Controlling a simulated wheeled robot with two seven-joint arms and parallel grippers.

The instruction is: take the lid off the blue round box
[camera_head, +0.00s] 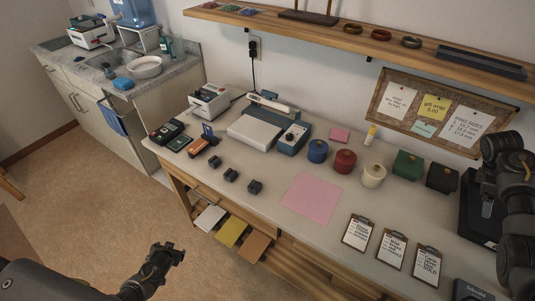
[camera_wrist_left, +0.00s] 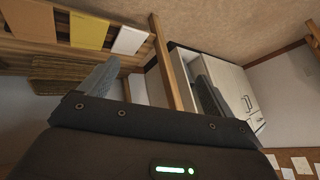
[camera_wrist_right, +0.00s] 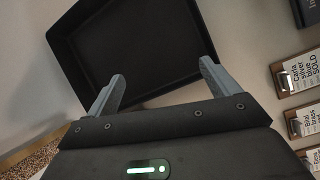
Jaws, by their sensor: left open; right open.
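The blue round box (camera_head: 318,151) stands upright on the workbench, with its lid on and a small knob on top. It is the leftmost in a row with a red round box (camera_head: 345,161) and a cream round box (camera_head: 373,175). My left gripper (camera_head: 176,252) is open and empty in front of the bench, well away from the box; its fingers also show in the left wrist view (camera_wrist_left: 155,85). My right gripper is open and empty above a black tray in the right wrist view (camera_wrist_right: 160,88). In the head view my right arm is at the far right edge.
A green box (camera_head: 407,165) and a black box (camera_head: 442,178) stand right of the cream one. A pink mat (camera_head: 312,199) lies in front. A white-topped device (camera_head: 256,132) is left of the blue box. A shelf (camera_head: 350,38) hangs above. The black tray (camera_wrist_right: 140,50) lies at the right.

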